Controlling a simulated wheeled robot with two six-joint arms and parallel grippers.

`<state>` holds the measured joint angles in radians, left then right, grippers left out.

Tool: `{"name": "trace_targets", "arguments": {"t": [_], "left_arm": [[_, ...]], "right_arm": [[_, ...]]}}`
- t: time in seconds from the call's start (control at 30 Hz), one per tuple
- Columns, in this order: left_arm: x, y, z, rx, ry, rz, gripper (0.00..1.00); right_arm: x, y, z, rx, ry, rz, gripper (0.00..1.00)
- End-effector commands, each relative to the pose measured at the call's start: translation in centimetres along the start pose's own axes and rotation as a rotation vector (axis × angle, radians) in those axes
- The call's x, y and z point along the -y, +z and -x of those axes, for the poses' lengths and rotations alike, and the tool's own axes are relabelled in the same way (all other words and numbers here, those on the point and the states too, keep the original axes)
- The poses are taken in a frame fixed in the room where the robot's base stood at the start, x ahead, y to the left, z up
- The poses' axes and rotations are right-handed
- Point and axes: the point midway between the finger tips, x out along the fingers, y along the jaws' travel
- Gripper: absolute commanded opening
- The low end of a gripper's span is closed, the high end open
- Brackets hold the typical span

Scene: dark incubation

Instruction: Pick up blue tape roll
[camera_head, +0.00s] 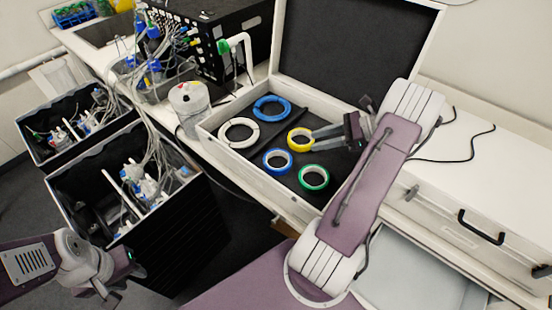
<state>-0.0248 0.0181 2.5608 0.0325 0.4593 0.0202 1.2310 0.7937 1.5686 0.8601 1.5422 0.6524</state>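Two blue tape rolls lie flat in the open white case (211,138) with a dark floor. One blue tape roll (258,107) is at the back, and a darker blue tape roll (267,165) is nearer the front. My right gripper (316,139) reaches in from the right. Its two fingers look apart, with their tips at the right edge of a yellow tape roll (291,139); I cannot tell if they touch it. My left gripper (108,290) hangs low at the left, away from the case, and its fingers are unclear.
A white roll (225,135) and a green roll (314,187) also lie in the case. The raised lid (352,45) stands behind. A white canister (188,97) stands left of the case. Black bins (185,235) with cables are at the left.

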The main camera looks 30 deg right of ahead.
Motion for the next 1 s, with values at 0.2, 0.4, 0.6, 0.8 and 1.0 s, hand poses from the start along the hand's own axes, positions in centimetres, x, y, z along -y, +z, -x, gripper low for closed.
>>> {"name": "trace_targets", "arguments": {"t": [0.2,0.4,0.6,0.8,1.0], "left_arm": [[0.0,-0.1,0.3,0.0,0.0,0.0,0.36],[0.0,-0.1,0.7,0.0,0.0,0.0,0.36],[0.0,-0.1,0.8,0.0,0.0,0.0,0.36],[0.0,-0.2,1.8,0.0,0.0,0.0,0.36],[0.0,-0.2,1.9,0.0,0.0,0.0,0.36]], "right_arm": [[-0.1,0.1,-2.1,0.001,0.005,-0.002,0.36],[-0.1,0.1,-6.0,0.001,0.004,-0.001,0.36],[-0.1,0.0,-7.0,-0.001,0.002,0.001,0.36],[-0.5,0.2,-10.1,0.0,0.007,-0.002,0.36],[-0.4,0.0,-12.1,-0.001,0.002,0.001,0.36]]}}
